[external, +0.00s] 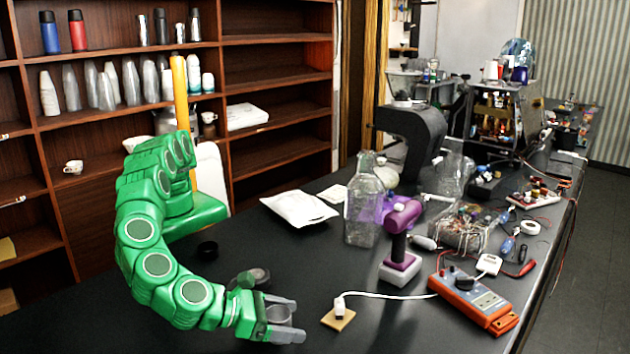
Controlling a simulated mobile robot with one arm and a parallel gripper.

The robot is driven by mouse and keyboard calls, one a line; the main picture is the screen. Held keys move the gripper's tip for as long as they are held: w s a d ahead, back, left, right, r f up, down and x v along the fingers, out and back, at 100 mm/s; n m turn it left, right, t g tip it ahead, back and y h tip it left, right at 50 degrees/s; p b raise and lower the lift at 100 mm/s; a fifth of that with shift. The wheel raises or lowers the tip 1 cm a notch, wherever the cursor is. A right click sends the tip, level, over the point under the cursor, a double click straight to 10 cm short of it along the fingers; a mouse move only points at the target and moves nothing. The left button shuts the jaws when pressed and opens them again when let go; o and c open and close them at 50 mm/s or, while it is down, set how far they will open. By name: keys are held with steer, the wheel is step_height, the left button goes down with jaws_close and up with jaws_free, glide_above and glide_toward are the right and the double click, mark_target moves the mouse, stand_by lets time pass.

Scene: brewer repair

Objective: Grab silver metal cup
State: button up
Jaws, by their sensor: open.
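To the right are a tan square (338,319) with a white cable, an orange meter (474,302) and a purple tool (401,235). The table between is clear.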

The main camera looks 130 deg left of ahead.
steer(key=c, duration=1.1)
steer(key=shift+o, duration=0.2)
steer(key=shift+r, duration=0.1)
